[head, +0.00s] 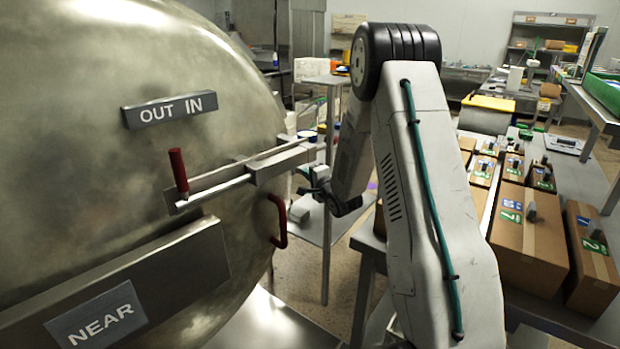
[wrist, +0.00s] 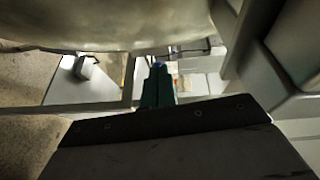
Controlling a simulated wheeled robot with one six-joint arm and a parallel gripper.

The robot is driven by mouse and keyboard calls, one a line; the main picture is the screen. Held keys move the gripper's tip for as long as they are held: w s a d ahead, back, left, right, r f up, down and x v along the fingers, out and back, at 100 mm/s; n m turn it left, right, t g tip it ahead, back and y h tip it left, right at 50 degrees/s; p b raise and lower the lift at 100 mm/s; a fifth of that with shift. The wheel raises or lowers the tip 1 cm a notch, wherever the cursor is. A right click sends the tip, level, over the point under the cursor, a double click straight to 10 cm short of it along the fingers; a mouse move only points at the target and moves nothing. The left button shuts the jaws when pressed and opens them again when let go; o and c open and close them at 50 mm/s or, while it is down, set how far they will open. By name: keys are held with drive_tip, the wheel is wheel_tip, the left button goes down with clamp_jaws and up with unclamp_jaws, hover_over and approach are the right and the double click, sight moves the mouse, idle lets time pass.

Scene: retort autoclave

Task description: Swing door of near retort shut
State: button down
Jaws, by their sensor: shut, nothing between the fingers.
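The near retort's door is a large domed metal face (head: 110,60) filling the left of the head view. It bears a NEAR sign (head: 97,318) and an OUT IN plate (head: 170,109). A sliding bolt with a red knob (head: 178,172) runs across it, with the knob under OUT. A red pull handle (head: 280,222) stands near the door's right edge. My gripper (head: 308,188) is shut and empty, just right of the red handle and apart from it. In the wrist view the closed fingers (wrist: 158,72) point towards the curved metal (wrist: 110,25). How far the door stands open cannot be told.
A metal stand (head: 328,190) is behind my gripper. Some bare floor (head: 305,275) shows between door and table.

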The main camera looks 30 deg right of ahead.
drive_tip(key=w+a, duration=0.2)
drive_tip(key=w, duration=0.6)
drive_tip(key=shift+f, duration=0.4)
drive_tip(key=shift+w, duration=0.15)
